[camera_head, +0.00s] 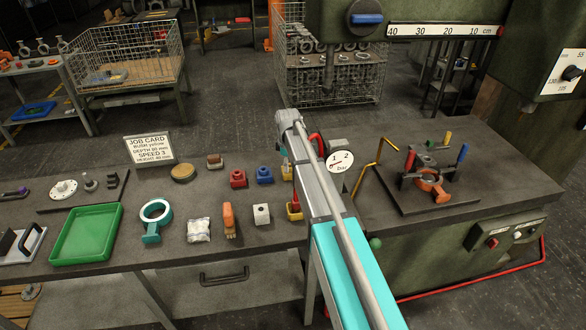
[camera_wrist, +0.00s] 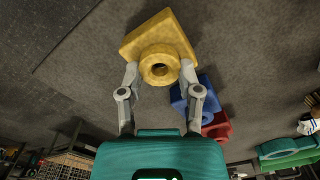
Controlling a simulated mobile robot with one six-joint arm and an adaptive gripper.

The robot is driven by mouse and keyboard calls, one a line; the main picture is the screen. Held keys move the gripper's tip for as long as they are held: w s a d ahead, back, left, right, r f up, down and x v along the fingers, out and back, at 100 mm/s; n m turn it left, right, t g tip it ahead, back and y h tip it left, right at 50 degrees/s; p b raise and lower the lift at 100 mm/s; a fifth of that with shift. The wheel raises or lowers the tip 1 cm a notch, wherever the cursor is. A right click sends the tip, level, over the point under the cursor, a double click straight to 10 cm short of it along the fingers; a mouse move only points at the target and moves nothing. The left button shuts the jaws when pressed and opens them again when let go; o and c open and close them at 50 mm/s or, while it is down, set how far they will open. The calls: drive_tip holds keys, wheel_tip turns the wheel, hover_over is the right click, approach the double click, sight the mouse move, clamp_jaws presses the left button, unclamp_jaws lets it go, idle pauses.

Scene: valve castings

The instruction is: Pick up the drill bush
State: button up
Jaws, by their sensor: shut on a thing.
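The drill bush (camera_wrist: 160,38) is yellow, with a round holed collar on a squarish base. In the wrist view my gripper (camera_wrist: 160,75) has its two fingers closed on either side of the collar. Whether the base touches the bench cannot be told. A bit of yellow (camera_head: 287,172) shows at the arm's left edge, probably the same bush. The job card (camera_head: 149,149) names a yellow bush.
A blue bush (camera_head: 264,174) stands close beside the yellow one, with a red bush (camera_head: 238,178) further left. A white block (camera_head: 261,214), an orange piece (camera_head: 229,220) and a gauge (camera_head: 340,160) are near.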

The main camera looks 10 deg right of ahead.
clamp_jaws()
drive_tip(key=shift+r, duration=0.15)
wheel_tip(320, 180, up, 3)
drive_tip(key=p, duration=0.3)
drive_tip(key=s+a+r+p, duration=0.1)
drive_tip(key=s+r+p, duration=0.8)
drive_tip(key=s, duration=0.5)
drive_tip(key=shift+a+r+p, duration=0.15)
drive_tip(key=shift+r+p, duration=0.2)
drive_tip(key=shift+p, duration=0.15)
